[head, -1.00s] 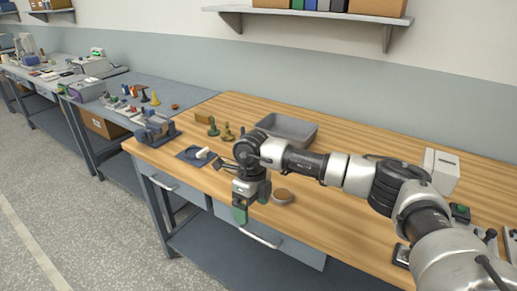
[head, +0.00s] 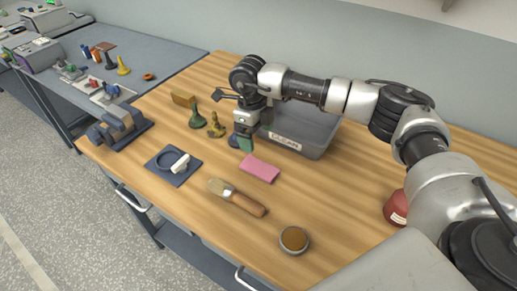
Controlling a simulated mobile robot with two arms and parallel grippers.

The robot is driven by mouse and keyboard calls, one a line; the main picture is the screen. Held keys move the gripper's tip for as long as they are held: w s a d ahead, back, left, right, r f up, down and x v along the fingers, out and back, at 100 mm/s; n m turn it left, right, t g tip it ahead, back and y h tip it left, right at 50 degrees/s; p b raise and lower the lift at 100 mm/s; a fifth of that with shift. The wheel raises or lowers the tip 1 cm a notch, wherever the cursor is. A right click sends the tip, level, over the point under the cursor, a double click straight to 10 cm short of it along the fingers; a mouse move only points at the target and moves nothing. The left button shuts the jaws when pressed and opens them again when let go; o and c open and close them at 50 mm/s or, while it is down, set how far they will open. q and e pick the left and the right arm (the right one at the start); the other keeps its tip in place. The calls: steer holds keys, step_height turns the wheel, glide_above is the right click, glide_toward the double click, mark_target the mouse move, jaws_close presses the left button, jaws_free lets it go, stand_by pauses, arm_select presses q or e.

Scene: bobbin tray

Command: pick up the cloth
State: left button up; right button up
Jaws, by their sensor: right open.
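A pink folded cloth (head: 260,168) lies flat on the wooden table (head: 340,205), in front of a grey bin. My right gripper (head: 244,143), with green finger pads, points down just behind the cloth, slightly to its left in the picture. It is open and appears apart from the cloth, though its exact height is hard to tell. My left gripper is not in view.
A wooden-handled brush (head: 247,203), a round dish (head: 294,240), a dark mat (head: 160,168) and a red object (head: 397,208) are around.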

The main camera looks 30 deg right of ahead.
steer(key=p, duration=0.1)
glide_above(259, 164)
steer(key=f, duration=0.4)
steer(key=shift+w+d+f, duration=0.1)
steer(key=shift+w+f, duration=0.05)
steer(key=shift+w, duration=0.05)
steer(key=shift+f, duration=0.3)
steer(key=f, duration=0.1)
steer(key=f+p, duration=0.1)
steer(key=f, duration=0.1)
steer(key=f+p, duration=0.1)
steer(key=f, duration=0.1)
steer(key=shift+s, duration=0.3)
steer(key=shift+f, duration=0.25)
steer(key=shift+c, duration=0.4)
steer(key=c, duration=0.9)
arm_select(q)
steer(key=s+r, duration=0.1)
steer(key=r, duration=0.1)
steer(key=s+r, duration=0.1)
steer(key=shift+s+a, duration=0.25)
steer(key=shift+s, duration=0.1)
